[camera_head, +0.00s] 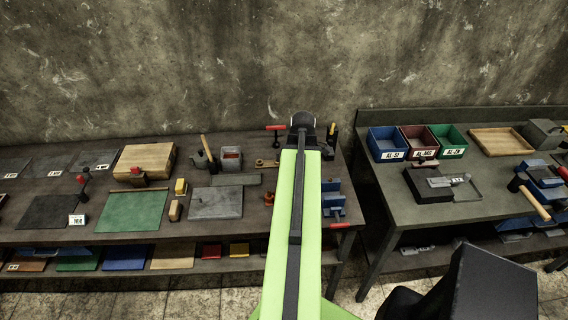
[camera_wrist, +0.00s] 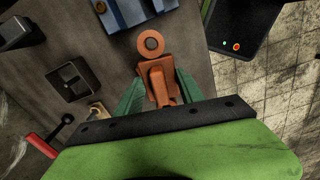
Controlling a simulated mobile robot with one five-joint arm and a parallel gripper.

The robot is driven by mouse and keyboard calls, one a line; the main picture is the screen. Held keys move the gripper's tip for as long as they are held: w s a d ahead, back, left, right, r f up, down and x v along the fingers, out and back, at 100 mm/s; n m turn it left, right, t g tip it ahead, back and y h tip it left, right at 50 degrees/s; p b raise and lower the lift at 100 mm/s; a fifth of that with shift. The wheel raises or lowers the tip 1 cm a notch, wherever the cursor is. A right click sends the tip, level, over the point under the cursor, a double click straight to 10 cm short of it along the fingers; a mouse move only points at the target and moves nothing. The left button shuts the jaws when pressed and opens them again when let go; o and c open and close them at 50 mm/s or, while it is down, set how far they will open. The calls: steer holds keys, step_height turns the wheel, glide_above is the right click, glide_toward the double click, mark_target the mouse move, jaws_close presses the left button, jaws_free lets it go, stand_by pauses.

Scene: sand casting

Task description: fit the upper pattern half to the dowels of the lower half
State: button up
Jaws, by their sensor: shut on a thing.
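An orange-brown pattern piece (camera_wrist: 150,70) with a round ring at its far end shows in the wrist view. A narrower raised block of the same colour stands on its near part. My gripper (camera_wrist: 157,90) has its green fingers on either side of this piece and is shut on it. I cannot tell whether it touches the bench. A tan piece with a notched end (camera_wrist: 97,112) lies to the left in the wrist view. In the head view a small brown piece (camera_head: 267,163) lies left of my arm, which hides my gripper there. Dowels cannot be made out.
Blue blocks (camera_head: 333,203) stand right of my arm, near the bench's right end. A grey plate (camera_head: 216,203) and a green mat (camera_head: 131,211) lie to the left. A red-handled tool (camera_wrist: 42,145) lies near my gripper. A second bench (camera_head: 430,214) stands right, across a gap.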

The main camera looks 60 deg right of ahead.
steer(key=w+a+r+n+p, duration=0.1)
steer(key=w+r+n, duration=0.1)
steer(key=w, duration=0.4)
steer(key=shift+w+r+p, duration=0.25)
steer(key=shift+r+p, duration=0.05)
steer(key=shift+r, duration=0.05)
steer(key=shift+a, duration=0.1)
step_height(320, 180, down, 6)
steer(key=b, duration=0.6)
steer(key=shift+s, duration=0.1)
steer(key=shift+f+b, duration=1.95)
stand_by(0.3)
steer(key=o, duration=1.5)
